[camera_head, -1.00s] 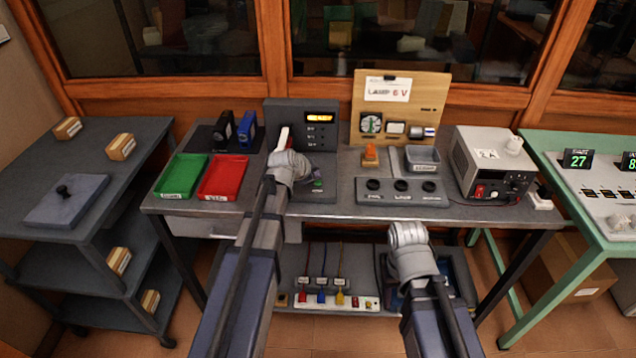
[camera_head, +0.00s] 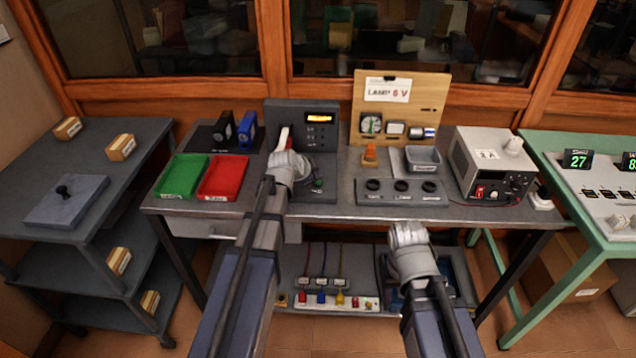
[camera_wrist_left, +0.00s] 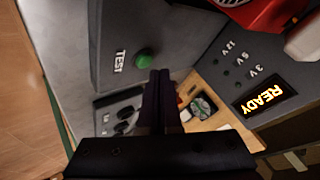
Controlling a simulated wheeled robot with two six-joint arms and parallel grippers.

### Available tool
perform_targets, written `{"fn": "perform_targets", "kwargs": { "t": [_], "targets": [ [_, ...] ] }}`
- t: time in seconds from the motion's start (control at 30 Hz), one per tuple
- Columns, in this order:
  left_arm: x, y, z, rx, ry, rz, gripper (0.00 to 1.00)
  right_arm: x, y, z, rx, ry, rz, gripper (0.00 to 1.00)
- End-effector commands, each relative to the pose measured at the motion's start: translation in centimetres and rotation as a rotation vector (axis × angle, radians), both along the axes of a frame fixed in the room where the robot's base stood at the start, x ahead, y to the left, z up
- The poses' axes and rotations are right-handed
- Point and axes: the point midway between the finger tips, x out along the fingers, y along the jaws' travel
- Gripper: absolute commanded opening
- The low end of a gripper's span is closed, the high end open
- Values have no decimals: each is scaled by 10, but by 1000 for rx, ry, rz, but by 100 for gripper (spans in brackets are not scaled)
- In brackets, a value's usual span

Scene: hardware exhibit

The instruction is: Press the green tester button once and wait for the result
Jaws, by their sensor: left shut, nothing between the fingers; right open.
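The grey tester (camera_head: 302,112) stands on the workbench with a lit display. In the left wrist view the display (camera_wrist_left: 264,101) reads READY. The green button (camera_wrist_left: 144,58), marked TEST, sits on the tester's base; it also shows in the head view (camera_head: 318,183). My left gripper (camera_wrist_left: 160,76) is shut and empty. Its fingertips appear just beside the button in the left wrist view; I cannot tell whether they touch it. In the head view my left wrist hides part of the tester. My right gripper (camera_head: 406,232) is open, in front of the bench edge.
A green tray (camera_head: 181,176) and a red tray (camera_head: 222,177) lie left of the tester. To the right are a wooden lamp board (camera_head: 380,88), a panel with dark knobs (camera_head: 401,197), a grey bin (camera_head: 422,158) and a power supply (camera_head: 492,160).

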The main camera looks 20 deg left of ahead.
Motion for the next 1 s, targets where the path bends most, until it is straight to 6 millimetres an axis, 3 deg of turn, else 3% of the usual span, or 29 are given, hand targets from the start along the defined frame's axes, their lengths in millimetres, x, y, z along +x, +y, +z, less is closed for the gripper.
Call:
{"fn": "perform_targets", "kwargs": {
  "t": [1.0],
  "targets": [
    [0,0,-8,0,0,0,0,0,0,-8,0,0,0,50]
  ]
}}
